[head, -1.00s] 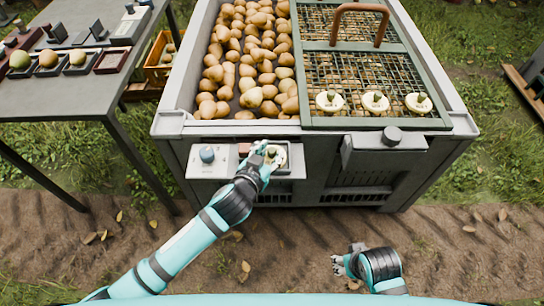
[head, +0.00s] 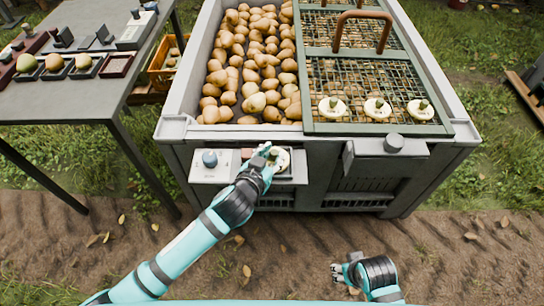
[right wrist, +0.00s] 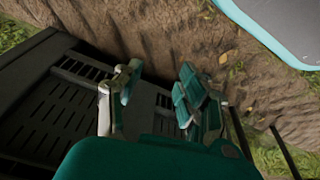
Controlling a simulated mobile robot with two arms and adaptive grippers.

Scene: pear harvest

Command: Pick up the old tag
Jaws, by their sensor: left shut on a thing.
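The piece appears still at the tray. My right gripper (head: 337,273) hangs low in front of the bin, away from it. In the right wrist view its fingers (right wrist: 160,103) are apart with nothing between them.
The grey bin (head: 470,130) holds many pears (head: 262,70) under a half mesh lid (head: 350,75). Three similar cream knobbed pieces (head: 377,109) stand on the lid's front edge. A table (head: 55,100) stands at left.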

